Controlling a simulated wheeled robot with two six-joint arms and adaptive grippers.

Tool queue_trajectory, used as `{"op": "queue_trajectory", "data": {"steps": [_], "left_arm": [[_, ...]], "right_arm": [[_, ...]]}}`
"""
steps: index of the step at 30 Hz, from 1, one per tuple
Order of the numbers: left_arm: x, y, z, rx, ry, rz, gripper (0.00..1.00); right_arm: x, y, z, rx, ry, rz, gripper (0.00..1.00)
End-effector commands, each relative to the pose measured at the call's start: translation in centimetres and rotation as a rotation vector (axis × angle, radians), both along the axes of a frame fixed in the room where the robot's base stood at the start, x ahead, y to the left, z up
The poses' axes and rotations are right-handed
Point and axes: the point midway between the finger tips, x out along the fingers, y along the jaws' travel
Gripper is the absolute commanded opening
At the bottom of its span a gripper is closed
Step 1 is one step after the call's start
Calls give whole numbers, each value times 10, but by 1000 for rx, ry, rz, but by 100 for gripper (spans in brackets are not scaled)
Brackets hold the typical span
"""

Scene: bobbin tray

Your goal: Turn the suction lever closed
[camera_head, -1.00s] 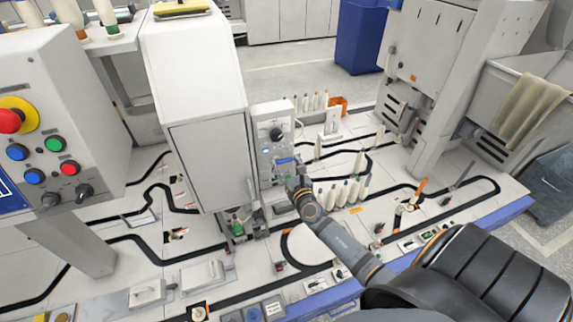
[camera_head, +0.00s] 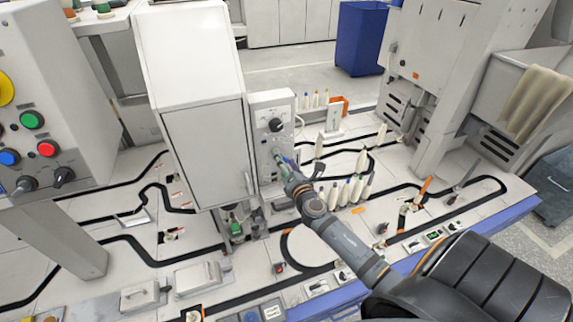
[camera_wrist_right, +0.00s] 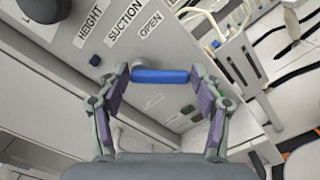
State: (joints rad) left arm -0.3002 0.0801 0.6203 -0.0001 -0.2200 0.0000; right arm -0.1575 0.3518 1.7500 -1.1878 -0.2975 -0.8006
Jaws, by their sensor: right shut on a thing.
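The suction lever (camera_wrist_right: 160,76) is a blue bar on a light grey panel, under labels reading SUCTION and OPEN in the right wrist view. My right gripper (camera_wrist_right: 160,82) has its two purple-padded fingers at the two ends of the bar and is shut on it. In the head view my right gripper (camera_head: 284,166) is at the front of the narrow grey panel box (camera_head: 287,104). It hides most of the lever there, so the lever's angle is hard to read. My left gripper is not in view.
A dark knob (camera_head: 276,125) sits above the lever on the panel. A tall white cabinet (camera_head: 205,150) stands left of the panel. Several pale bobbins (camera_head: 345,192) stand just right of my right gripper. A button box (camera_head: 45,110) is at far left.

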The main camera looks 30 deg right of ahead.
Motion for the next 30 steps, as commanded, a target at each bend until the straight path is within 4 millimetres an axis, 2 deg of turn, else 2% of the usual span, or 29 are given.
{"op": "queue_trajectory", "data": {"steps": [3,18,30], "left_arm": [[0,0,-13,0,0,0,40],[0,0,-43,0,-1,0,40],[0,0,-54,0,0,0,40]], "right_arm": [[0,1,-6,107,-26,1,34],[2,9,-12,537,-130,1,34],[3,13,-12,721,-174,1,34]]}}
